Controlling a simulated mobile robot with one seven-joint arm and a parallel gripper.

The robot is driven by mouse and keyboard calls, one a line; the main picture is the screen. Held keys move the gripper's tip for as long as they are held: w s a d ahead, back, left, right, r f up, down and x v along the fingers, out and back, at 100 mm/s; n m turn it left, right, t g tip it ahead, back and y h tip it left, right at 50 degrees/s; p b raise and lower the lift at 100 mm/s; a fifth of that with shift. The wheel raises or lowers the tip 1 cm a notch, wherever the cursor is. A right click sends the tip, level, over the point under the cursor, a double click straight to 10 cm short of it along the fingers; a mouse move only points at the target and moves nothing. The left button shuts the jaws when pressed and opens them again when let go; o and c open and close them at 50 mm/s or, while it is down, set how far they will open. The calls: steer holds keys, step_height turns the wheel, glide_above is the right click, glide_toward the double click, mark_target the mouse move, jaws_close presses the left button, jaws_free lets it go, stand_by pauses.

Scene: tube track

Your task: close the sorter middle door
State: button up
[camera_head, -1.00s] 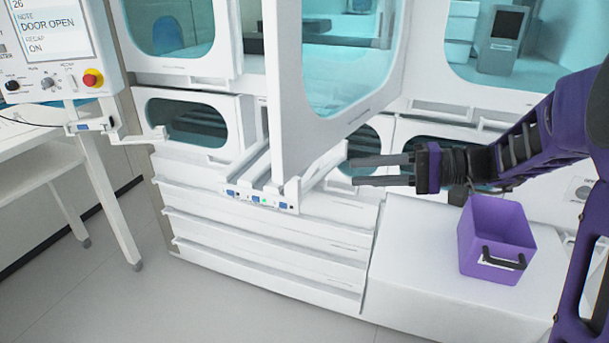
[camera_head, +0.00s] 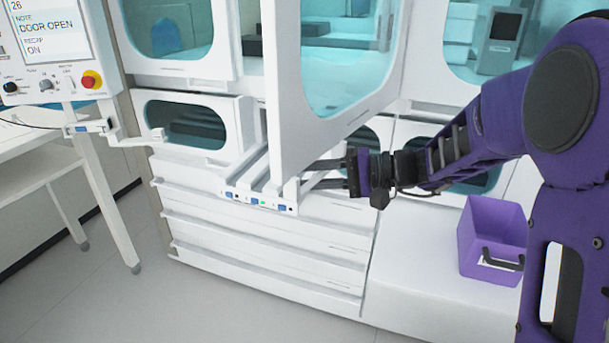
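The sorter middle door (camera_head: 287,100) is a tall white panel with a large teal window. It stands swung open toward me, its free edge at the left and its lower corner above the white rail ledge. My gripper (camera_head: 308,175) is at the right side of the door's lower part. Its two dark fingers point left and are spread apart with nothing between them. The fingertips are close to the door's face; I cannot tell whether they touch it. The screen (camera_head: 55,30) at the upper left reads "DOOR OPEN".
The rail ledge (camera_head: 258,199) with small lights juts out below the door. A purple bin (camera_head: 492,241) stands on the white surface at the lower right. A closed windowed door (camera_head: 227,65) is left of the open one. A white table (camera_head: 40,155) stands at the left.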

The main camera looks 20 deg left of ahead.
jaws_close()
stand_by(1.2)
